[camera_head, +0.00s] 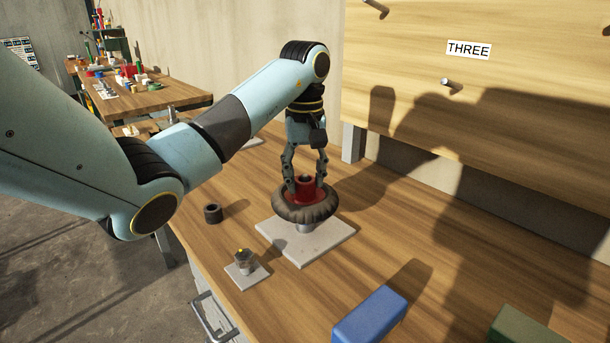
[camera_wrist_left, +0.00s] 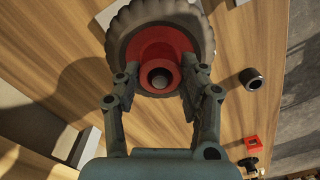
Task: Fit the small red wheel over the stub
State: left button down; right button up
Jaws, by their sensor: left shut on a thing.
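The small red wheel (camera_head: 306,190), a red hub inside a dark ridged tyre (camera_head: 290,213), sits nearly level above a pale square plate (camera_head: 325,248). My left gripper (camera_head: 305,186) points down and is shut on the raised red hub. A short length of the grey metal stub (camera_head: 305,229) shows between the tyre and the plate. In the left wrist view, the fingers grip both sides of the red hub (camera_wrist_left: 150,52), and a dark round end (camera_wrist_left: 160,77) shows in its central hole. How far the stub reaches into the hub is hidden. My right gripper is not in view.
A dark ring (camera_head: 213,214) and a small plate with a metal fitting (camera_head: 245,262) stand left of the pale plate. A blue block (camera_head: 370,315) and a green block (camera_head: 525,328) lie at the front right. An upright wooden board with pegs (camera_head: 453,85) stands behind.

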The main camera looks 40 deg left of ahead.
pick_arm(q)
jog(key=shift+f+b, duration=0.4)
jog(key=shift+f, duration=0.1)
jog(key=c, duration=0.7)
grip_release()
jog(key=shift+o, duration=0.2)
